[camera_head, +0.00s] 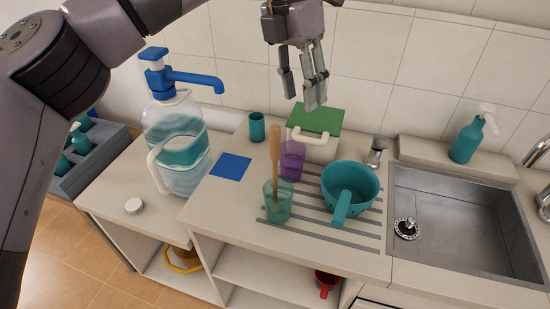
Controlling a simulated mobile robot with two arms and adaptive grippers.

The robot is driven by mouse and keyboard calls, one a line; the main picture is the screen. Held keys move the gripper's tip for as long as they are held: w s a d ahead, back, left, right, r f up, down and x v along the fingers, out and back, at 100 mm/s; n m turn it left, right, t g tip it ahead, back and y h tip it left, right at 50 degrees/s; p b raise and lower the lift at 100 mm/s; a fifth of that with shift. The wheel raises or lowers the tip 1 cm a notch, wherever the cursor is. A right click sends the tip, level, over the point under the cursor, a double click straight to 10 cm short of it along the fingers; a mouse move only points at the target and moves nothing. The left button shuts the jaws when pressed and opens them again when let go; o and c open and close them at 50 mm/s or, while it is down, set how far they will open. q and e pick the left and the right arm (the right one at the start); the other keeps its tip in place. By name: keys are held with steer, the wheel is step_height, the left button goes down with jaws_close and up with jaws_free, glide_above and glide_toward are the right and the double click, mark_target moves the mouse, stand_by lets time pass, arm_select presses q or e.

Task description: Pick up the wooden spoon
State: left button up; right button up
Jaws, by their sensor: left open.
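The wooden spoon (275,158) stands nearly upright in a translucent green cup (278,206) on the drying ribs of the counter. Its handle rises above the rim, and its lower end shows only dimly through the cup wall. My left gripper (308,92) hangs open and empty above the back of the counter, above and to the right of the spoon's top, apart from it. My right gripper is not in view.
A purple cup (291,160) stands close behind the green cup, and a teal handled pot (349,185) is to its right. A green-lidded box (315,121), teal tumbler (257,127) and water jug (177,145) stand farther back or left. The sink (460,220) is at right.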

arm_select(q)
step_height(320, 180, up, 3)
steer(key=y, duration=0.2)
glide_above(274, 125)
steer(key=n, duration=0.1)
steer(key=shift+t, duration=0.4)
step_height(274, 125, down, 11)
steer(key=shift+f+p, duration=0.2)
steer(key=shift+p, duration=0.95)
steer(key=f+p, duration=0.1)
steer(key=f, duration=0.2)
steer(key=f+p, duration=0.1)
steer(key=shift+s+d+f+p, duration=0.1)
steer(key=shift+s+f+p, duration=0.2)
steer(key=shift+f, duration=0.4)
steer(key=shift+c, duration=0.2)
jaws_close()
